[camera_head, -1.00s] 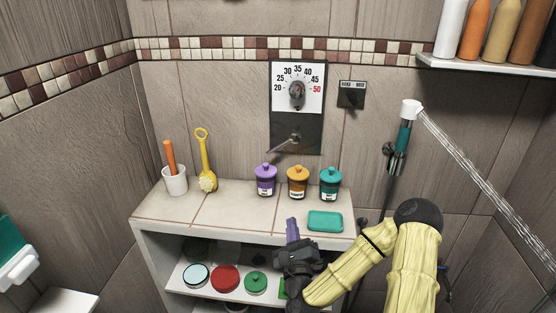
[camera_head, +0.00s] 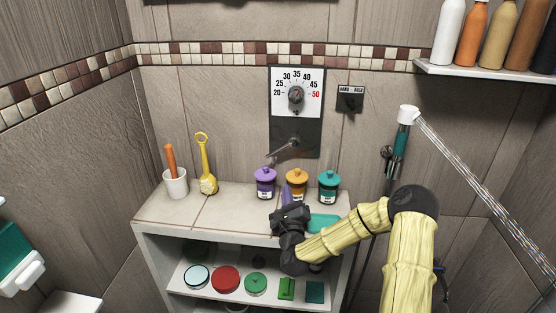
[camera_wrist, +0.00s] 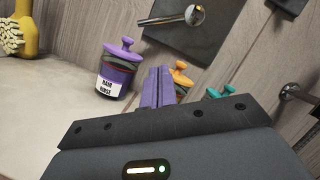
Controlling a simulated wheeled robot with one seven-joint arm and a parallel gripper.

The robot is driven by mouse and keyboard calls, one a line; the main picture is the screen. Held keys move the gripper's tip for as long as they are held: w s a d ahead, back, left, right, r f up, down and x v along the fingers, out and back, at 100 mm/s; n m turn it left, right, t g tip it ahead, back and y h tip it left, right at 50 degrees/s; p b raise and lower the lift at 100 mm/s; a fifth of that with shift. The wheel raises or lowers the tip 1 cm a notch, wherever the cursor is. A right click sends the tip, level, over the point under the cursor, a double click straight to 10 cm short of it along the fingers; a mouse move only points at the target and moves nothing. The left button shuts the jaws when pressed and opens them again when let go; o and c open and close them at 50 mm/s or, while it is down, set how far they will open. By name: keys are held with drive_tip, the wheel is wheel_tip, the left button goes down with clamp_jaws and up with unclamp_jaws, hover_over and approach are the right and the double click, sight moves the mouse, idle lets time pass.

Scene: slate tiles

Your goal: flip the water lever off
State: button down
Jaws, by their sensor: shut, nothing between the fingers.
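The water lever (camera_head: 284,149) is a metal handle on the dark lower plate below the temperature dial (camera_head: 296,96). It points left and slightly down. In the wrist view the lever (camera_wrist: 174,18) shows at the top, with its round pivot end to the right. My gripper (camera_head: 289,190) is over the front of the counter, below the lever and apart from it. Its purple fingers (camera_wrist: 157,76) are shut with nothing between them. Water sprays down to the right from the shower head (camera_head: 408,115).
A purple jar (camera_head: 265,184), an orange jar (camera_head: 297,184) and a teal jar (camera_head: 329,187) stand on the counter (camera_head: 150,212), close to my fingers. A teal soap dish (camera_head: 325,223) lies right of my gripper. A yellow brush (camera_head: 206,165) and a white cup (camera_head: 175,183) stand left.

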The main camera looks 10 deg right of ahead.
sight(282, 147)
drive_tip(key=a+r+p+x, duration=0.1)
drive_tip(key=r+x, duration=0.1)
drive_tip(key=x, duration=0.8)
drive_tip(key=shift+a+p, duration=0.35)
drive_tip(key=shift+p, duration=0.05)
drive_tip(key=shift+w+d+r, duration=0.1)
drive_tip(key=shift+w, duration=0.05)
drive_tip(key=shift+a+r+m+b, duration=0.1)
drive_tip(key=shift+a+m+b, duration=0.2)
